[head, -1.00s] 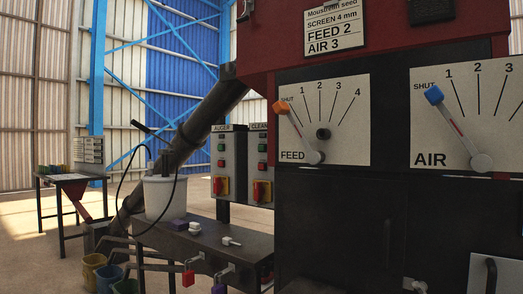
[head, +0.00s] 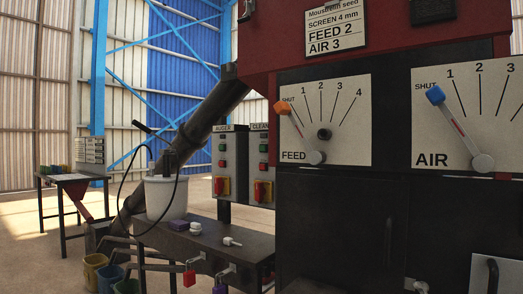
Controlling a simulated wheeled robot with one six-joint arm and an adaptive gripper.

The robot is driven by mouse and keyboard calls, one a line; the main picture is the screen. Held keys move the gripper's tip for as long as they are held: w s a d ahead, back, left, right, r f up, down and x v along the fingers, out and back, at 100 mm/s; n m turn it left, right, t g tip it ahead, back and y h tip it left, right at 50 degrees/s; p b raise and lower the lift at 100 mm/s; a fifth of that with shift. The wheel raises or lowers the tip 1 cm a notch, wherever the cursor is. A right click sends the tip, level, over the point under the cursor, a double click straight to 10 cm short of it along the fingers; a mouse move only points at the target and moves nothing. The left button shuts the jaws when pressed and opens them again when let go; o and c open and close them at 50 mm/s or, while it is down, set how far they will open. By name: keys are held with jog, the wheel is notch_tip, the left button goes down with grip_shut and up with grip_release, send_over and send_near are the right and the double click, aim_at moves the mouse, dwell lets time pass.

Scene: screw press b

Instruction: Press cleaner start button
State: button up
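The cleaner control box (head: 258,172) is a grey panel on the head view's middle, labelled "CLEAN", with its right edge cut off by the dark machine body. It carries small red and green buttons, including a green one (head: 263,148), and a red-and-yellow rotary switch (head: 263,191) below. I cannot read which button is start. The similar auger box (head: 223,172) stands just left of it. My gripper is not in view.
The red and black machine with its FEED dial (head: 345,100) and AIR dial (head: 480,100) fills the right. A dark bench (head: 215,238) with a white bucket (head: 166,197) and padlocks stands before the boxes. Open floor (head: 30,235) lies at left.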

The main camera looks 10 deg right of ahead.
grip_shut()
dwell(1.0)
